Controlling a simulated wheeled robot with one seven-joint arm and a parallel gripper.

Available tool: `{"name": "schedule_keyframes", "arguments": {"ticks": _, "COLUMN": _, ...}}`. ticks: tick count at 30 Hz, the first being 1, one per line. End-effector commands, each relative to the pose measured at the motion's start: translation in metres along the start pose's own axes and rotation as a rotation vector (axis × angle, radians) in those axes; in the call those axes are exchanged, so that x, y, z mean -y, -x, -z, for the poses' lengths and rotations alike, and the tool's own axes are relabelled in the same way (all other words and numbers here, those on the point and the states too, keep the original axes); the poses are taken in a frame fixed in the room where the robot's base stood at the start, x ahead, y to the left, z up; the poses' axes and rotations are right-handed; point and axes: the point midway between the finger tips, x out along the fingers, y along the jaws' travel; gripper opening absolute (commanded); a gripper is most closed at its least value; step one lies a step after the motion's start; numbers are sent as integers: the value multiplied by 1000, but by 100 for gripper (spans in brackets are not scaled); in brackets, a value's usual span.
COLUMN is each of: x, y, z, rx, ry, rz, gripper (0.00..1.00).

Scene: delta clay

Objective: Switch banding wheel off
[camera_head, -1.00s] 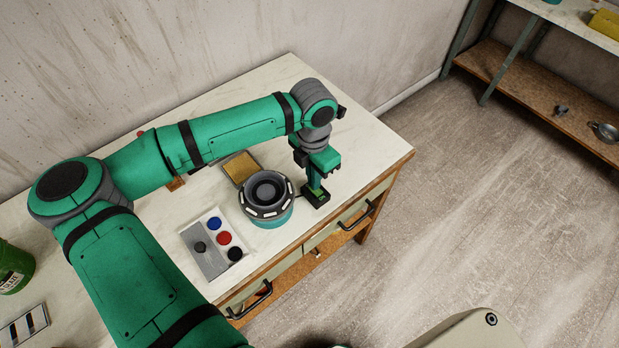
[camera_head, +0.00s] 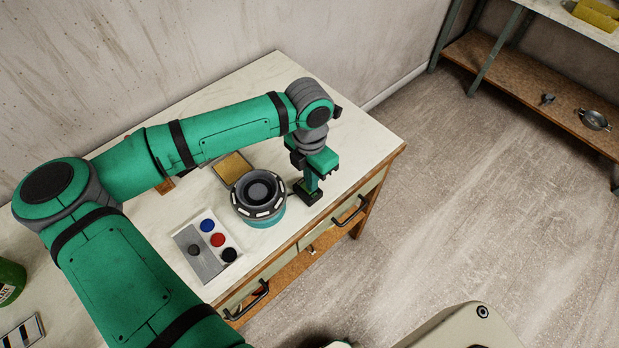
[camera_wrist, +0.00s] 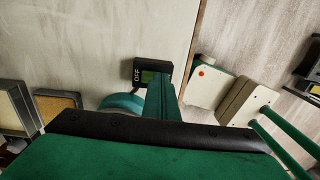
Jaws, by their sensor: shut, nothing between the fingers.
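The banding wheel (camera_head: 243,211) stands on the white table, with a dark grey ringed top and a teal base. Its base also shows in the wrist view (camera_wrist: 117,101). To its right is a small black switch box (camera_head: 316,198). In the wrist view the box (camera_wrist: 138,71) bears the word OFF and a green part. My gripper (camera_head: 311,190) is shut and empty, pointing down at the box. In the wrist view its green fingers (camera_wrist: 160,92) cover part of the box. I cannot tell whether they touch it.
A grey panel (camera_head: 202,266) with blue, red and black round pieces lies left of the wheel. A yellow-topped tray (camera_head: 233,167) is behind it. The table's front edge, with drawer handles (camera_head: 349,212), is close by. The tabletop right of the gripper is clear.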

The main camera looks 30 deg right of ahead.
Motion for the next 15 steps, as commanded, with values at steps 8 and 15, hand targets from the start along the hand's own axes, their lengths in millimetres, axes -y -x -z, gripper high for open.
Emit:
{"name": "schedule_keyframes", "arguments": {"ticks": 8, "x": -3, "y": 59, "z": -2, "rx": 7, "ry": 0, "rz": -18, "gripper": 0}}
{"name": "schedule_keyframes", "arguments": {"ticks": 15, "x": -2, "y": 106, "z": -2, "rx": 8, "ry": 2, "rz": -19, "gripper": 0}}
